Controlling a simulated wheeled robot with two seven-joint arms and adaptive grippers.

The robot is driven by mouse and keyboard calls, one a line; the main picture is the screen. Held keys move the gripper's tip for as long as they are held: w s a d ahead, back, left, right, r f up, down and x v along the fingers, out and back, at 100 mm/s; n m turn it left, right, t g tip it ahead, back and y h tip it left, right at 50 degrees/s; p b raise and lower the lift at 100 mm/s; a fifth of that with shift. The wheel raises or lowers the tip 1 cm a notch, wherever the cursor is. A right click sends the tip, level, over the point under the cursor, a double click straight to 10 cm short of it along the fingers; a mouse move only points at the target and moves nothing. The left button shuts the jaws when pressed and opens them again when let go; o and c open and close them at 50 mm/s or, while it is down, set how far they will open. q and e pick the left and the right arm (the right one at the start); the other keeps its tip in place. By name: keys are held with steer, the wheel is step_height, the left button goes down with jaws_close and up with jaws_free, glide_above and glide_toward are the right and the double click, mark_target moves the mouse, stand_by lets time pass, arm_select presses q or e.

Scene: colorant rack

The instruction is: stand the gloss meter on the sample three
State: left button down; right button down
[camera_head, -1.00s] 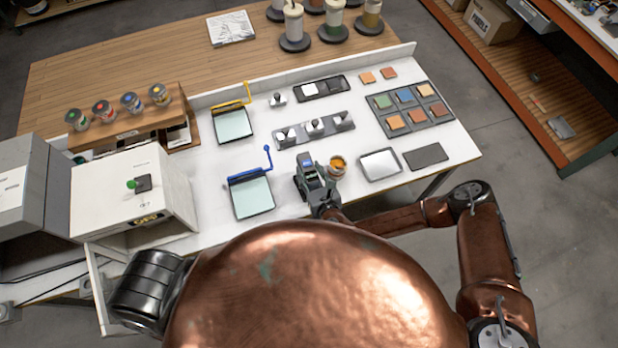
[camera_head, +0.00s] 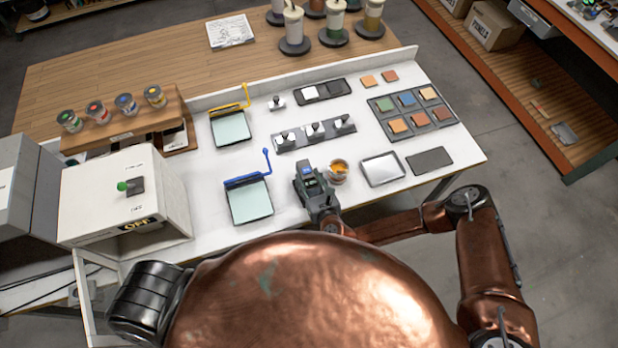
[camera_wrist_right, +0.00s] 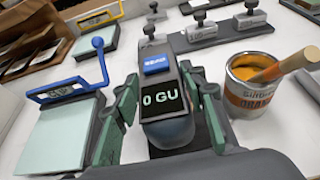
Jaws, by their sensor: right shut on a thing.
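The gloss meter (camera_head: 308,171) is a small grey device with a blue button and a dark display reading "0 GU" (camera_wrist_right: 163,101) in the right wrist view. My right gripper (camera_head: 313,189) is shut on it, with green-grey fingers on both sides (camera_wrist_right: 167,110). The meter is upright at the bench's front, left of the orange paint can. A dark surface shows behind it; I cannot tell whether its base touches anything. Coloured square samples lie in a grey tray (camera_head: 409,112) at the right. No readable label tells which is sample three. My left gripper is not in view.
The orange paint can (camera_head: 339,170) with a stick stands close beside the meter. The blue-handled panel (camera_head: 250,203) is to its left. A row of weights (camera_head: 314,135) stands behind. A silver tray (camera_head: 382,168) and dark pad (camera_head: 429,160) lie right.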

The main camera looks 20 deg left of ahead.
steer(key=c, duration=1.2)
jaws_free()
steer(key=shift+r, duration=0.2)
steer(key=v, duration=1.2)
steer(key=shift+b, duration=0.35)
